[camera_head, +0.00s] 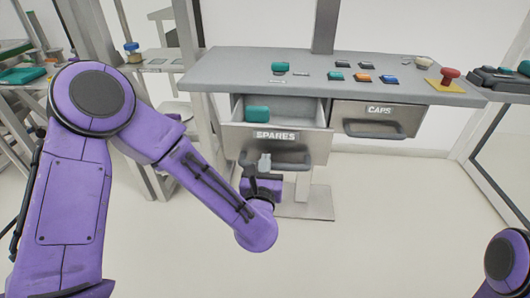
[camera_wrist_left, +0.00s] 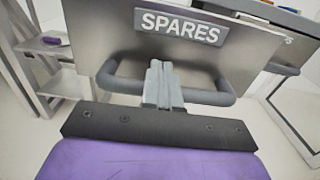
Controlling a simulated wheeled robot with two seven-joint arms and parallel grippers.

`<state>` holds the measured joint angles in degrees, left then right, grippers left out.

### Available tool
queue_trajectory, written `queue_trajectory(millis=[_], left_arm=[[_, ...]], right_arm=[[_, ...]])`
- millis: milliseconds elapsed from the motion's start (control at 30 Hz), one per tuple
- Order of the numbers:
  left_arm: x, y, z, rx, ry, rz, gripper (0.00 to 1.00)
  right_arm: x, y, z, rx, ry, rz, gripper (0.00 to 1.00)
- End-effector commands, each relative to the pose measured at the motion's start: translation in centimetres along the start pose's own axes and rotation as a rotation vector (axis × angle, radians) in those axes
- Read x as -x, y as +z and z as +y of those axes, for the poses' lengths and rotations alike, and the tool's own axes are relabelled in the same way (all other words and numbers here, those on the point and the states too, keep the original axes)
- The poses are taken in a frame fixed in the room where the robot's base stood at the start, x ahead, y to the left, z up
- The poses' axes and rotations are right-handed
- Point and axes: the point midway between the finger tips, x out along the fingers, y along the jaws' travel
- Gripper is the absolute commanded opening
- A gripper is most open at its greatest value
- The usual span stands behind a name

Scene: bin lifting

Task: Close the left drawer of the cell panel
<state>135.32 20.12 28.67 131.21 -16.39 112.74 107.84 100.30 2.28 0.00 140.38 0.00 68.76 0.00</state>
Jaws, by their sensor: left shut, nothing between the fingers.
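The left drawer (camera_head: 290,137), labelled SPARES, stands pulled out under the grey panel top (camera_head: 235,72). A teal block (camera_head: 257,114) lies inside it. Its dark bar handle (camera_head: 290,160) runs across the lower front. My left gripper (camera_head: 264,160) is shut and empty, in front of the handle's left part. In the left wrist view my gripper's fingertips (camera_wrist_left: 158,70) overlap the middle of the handle (camera_wrist_left: 215,97), below the SPARES label (camera_wrist_left: 180,26). I cannot tell whether they touch it. My right gripper is not in view.
The right drawer (camera_head: 375,118), labelled CAPS, is beside the left one. Small coloured blocks and a red button (camera_head: 449,76) are on the panel top. A metal shelf frame (camera_head: 165,75) stands at left. The floor in front (camera_head: 370,230) is clear.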

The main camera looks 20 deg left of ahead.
Motion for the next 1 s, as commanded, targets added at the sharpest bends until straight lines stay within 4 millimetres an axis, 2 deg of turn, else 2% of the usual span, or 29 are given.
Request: queue_trajectory(millis=[100,233,567,600,767,1000], left_arm=[[-2.1,0.2,0.1,-0.001,0.002,0.0,0.0],[-3.5,0.1,0.0,0.0,0.001,0.0,0.0],[-4.0,-0.1,0.0,-0.001,-0.001,0.001,0.0],[-4.2,-0.1,0.8,0.0,0.003,0.001,0.0],[-4.2,-0.1,0.0,0.0,-0.001,0.0,0.0],[-6.1,-0.3,0.5,0.002,0.009,0.001,0.0]], right_arm=[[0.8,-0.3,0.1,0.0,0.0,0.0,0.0],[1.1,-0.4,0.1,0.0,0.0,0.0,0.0],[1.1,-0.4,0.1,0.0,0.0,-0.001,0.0],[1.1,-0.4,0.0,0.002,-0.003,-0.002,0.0],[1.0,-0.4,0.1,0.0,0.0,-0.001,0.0],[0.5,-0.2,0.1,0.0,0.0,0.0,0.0]])
